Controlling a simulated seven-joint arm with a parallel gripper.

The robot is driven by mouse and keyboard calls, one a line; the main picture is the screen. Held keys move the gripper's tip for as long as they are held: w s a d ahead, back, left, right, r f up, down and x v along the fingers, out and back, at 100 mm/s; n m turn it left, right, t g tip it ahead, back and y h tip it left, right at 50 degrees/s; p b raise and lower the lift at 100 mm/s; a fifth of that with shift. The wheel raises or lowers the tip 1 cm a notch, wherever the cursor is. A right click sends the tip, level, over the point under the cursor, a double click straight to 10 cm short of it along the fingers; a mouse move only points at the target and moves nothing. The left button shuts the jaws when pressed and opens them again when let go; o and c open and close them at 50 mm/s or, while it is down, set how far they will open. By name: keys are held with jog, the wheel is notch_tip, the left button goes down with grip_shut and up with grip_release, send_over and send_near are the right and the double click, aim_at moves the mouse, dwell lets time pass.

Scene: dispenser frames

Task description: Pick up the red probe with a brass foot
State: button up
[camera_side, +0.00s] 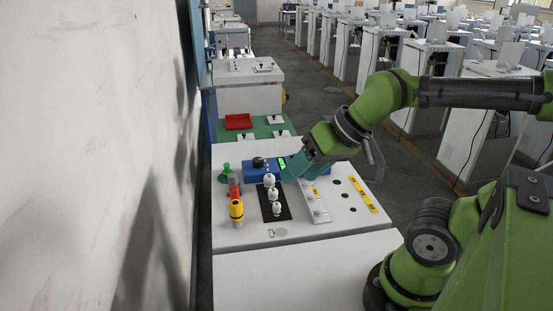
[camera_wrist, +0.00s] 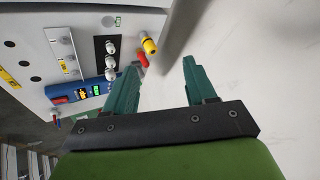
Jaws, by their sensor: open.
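The red probe (camera_side: 235,190) is on the left side of the white cabinet top, just behind a yellow knob-like piece (camera_side: 237,209) that partly covers it. In the wrist view the red probe (camera_wrist: 142,61) shows as a small red piece near the left fingertip, with the yellow piece (camera_wrist: 149,45) above it. I cannot make out a brass foot on it. My gripper (camera_wrist: 162,67) is open with teal fingers and nothing between them. In the side view my gripper (camera_side: 288,176) is over the panel, to the right of the red probe and apart from it.
A green knob (camera_side: 224,171) stands at the left edge. The white wall (camera_side: 90,150) is close on the left. A red tray (camera_side: 238,121) lies behind.

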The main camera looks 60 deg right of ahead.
jog(key=w+d+f+g, duration=0.2)
jog(key=w+g, duration=0.1)
jog(key=w, duration=0.8)
jog(key=n+g+h, duration=0.2)
jog(key=n+g, duration=0.2)
send_over(234, 187)
notch_tip(234, 187, down, 3)
jog(key=f, duration=1)
jog(key=shift+s+a+f, duration=0.15)
jog(key=shift+s+f, duration=0.05)
jog(key=shift+f, duration=0.15)
jog(key=shift+w+f, duration=0.2)
jog(key=shift+f, duration=2.8)
jog(key=shift+c, duration=0.4)
grip_shut()
